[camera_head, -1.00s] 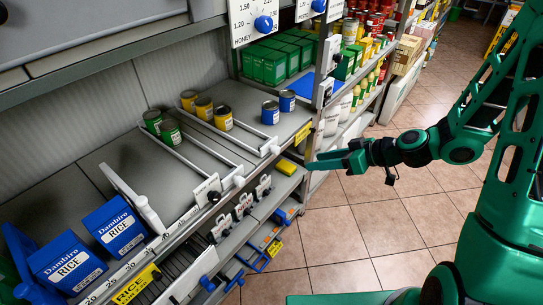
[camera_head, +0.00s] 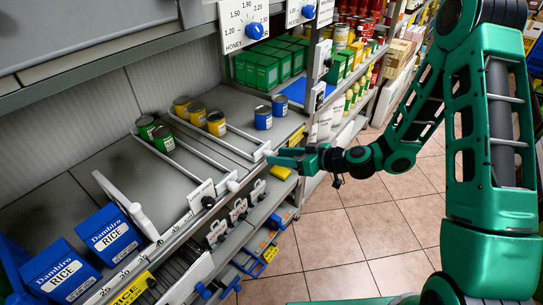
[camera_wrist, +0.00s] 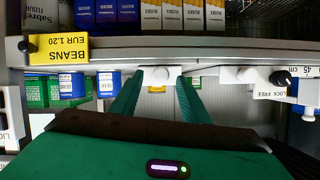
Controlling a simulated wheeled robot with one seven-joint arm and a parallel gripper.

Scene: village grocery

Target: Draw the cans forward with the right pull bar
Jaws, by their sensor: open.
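The right pull bar (camera_head: 236,131) is a pale frame lying on the grey shelf, with a white knob at its front end. Yellow cans (camera_head: 197,115) stand at its back. My open gripper (camera_head: 272,157) is at that knob at the shelf's front edge. In the wrist view, which is upside down, the white knob (camera_wrist: 160,75) shows between the fingertips of my gripper (camera_wrist: 158,84). I cannot tell whether the fingers touch it. The left pull bar (camera_head: 190,152) lies alongside, with green cans (camera_head: 163,138) at its back and its own knob (camera_head: 232,186).
Two blue cans (camera_head: 263,117) stand right of the right bar. Blue rice boxes (camera_head: 109,236) and a white divider (camera_head: 128,205) are at left. A shelf post (camera_head: 318,75) rises close behind my gripper. The tiled floor (camera_head: 340,235) in front is clear.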

